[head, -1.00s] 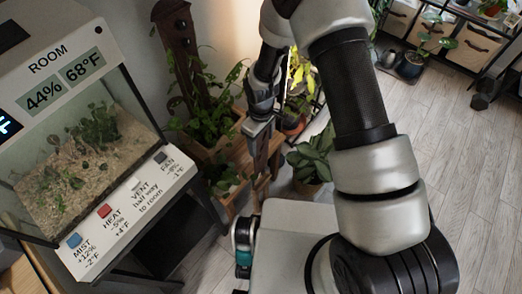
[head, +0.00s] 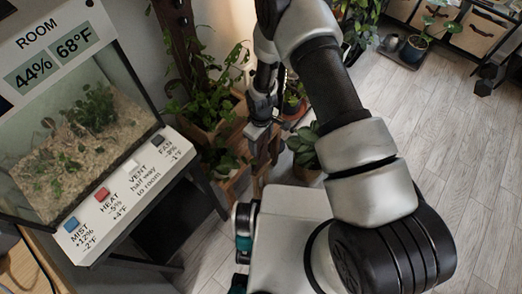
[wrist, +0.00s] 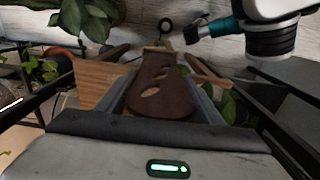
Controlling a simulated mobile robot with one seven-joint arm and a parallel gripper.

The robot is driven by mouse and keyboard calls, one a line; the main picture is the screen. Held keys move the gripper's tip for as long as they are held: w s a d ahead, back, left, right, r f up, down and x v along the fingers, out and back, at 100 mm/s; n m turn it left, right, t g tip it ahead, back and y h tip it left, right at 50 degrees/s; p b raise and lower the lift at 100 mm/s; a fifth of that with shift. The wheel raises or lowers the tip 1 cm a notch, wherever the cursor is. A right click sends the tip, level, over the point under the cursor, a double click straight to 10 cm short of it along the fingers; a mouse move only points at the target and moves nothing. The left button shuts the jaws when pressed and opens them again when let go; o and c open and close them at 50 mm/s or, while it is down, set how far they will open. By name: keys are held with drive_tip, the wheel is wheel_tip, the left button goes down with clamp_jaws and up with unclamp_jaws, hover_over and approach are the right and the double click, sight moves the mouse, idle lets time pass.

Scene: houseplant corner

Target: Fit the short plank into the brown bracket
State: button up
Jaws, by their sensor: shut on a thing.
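A dark brown plank with oval holes (wrist: 158,88) lies between the two grey fingers in the wrist view, its rounded end toward the palm. I take it to be the short plank. My gripper (head: 259,132) is shut on it, held above the wooden plant stand in the head view. Only a dark sliver of the plank (head: 262,152) shows below the fingers there. A tall dark brown post with holes (head: 174,38) stands behind the plants at the wall. I cannot make out the brown bracket for certain in either view.
A glass terrarium (head: 78,118) with labelled buttons stands at the left. Leafy plants (head: 208,88) crowd the wooden stand (head: 232,128), close to my gripper. A potted plant (head: 305,150) is just right of it. The plank floor (head: 440,120) at the right is mostly clear.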

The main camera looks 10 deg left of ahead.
sight(261, 148)
drive_tip(key=shift+f+b, duration=0.45)
drive_tip(key=shift+f, duration=2.35)
drive_tip(key=shift+f+b, duration=0.3)
drive_tip(key=shift+b, duration=0.05)
drive_tip(key=o, duration=1.5)
drive_tip(key=shift+r, duration=0.1)
drive_tip(key=shift+c, duration=0.2)
drive_tip(key=shift+r+p, duration=0.1)
drive_tip(key=shift+p, duration=0.25)
drive_tip(key=shift+r, duration=0.25)
wheel_tip(261, 148, up, 17)
drive_tip(key=p, duration=0.2)
drive_tip(key=shift+w+a+p, duration=0.1)
drive_tip(key=shift+a+p, duration=0.05)
drive_tip(key=shift+p, duration=0.2)
